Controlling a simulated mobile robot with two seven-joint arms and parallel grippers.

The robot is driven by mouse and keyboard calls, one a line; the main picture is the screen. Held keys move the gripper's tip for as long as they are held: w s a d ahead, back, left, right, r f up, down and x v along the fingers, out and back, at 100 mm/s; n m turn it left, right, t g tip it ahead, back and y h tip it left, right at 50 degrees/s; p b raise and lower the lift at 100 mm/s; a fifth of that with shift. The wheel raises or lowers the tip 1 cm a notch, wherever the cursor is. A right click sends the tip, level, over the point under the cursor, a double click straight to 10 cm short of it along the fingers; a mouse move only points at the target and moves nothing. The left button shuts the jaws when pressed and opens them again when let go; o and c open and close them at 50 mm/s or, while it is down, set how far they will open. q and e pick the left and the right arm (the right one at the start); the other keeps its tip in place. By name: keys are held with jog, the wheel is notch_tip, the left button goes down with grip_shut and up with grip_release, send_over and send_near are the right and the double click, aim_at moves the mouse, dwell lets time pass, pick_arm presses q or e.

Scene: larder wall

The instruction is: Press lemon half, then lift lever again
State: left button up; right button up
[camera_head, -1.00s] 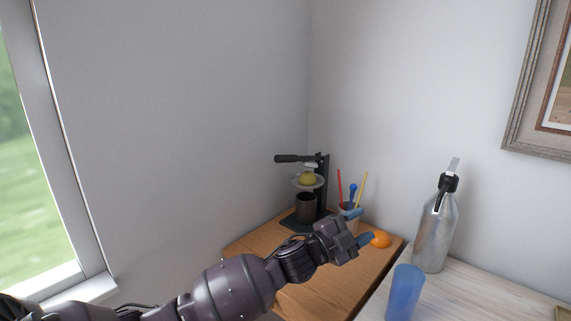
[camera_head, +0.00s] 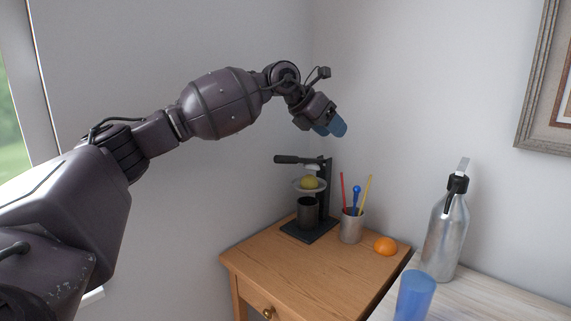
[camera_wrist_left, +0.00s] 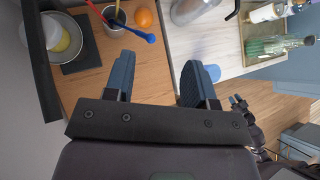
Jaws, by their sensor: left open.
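The black press (camera_head: 325,190) stands on the wooden cabinet in the corner. Its lever (camera_head: 292,159) points left, about level, above the lemon half. The yellow lemon half (camera_head: 309,183) sits on a pale round dish (camera_head: 297,187), with a dark cup (camera_head: 307,213) below. My left gripper (camera_head: 331,130) is open and empty, above the press, its blue fingers pointing down. In the left wrist view the lemon half (camera_wrist_left: 60,38) and the lever (camera_wrist_left: 40,65) show at the far left, away from both fingers (camera_wrist_left: 155,80).
A metal holder with coloured utensils (camera_head: 352,226) stands right of the press, near an orange (camera_head: 385,246). A metal bottle (camera_head: 445,235) and a blue cup (camera_head: 414,296) stand on the pale counter. The wooden top (camera_head: 300,270) is clear in front.

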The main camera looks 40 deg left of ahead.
aim_at(284, 159)
pick_arm(q)
jog(key=s+a+f+n+g+y, duration=0.1)
jog(key=s+a+n+g+y, duration=0.2)
jog(key=a+y, duration=0.7)
jog(key=w+a+f+h, duration=0.1)
jog(key=f, duration=0.2)
jog(key=w+a+f+h+b, duration=0.1)
jog(key=f, duration=0.2)
jog(key=w+a+f+h, duration=0.1)
jog(key=a+f, duration=0.1)
jog(key=f, duration=0.1)
jog(key=shift+w+m, duration=0.15)
jog(key=shift+m, duration=0.25)
jog(key=shift+w+a+f, duration=0.1)
jog(key=shift+w+f, duration=0.15)
jog(key=shift+f, duration=0.3)
grip_shut()
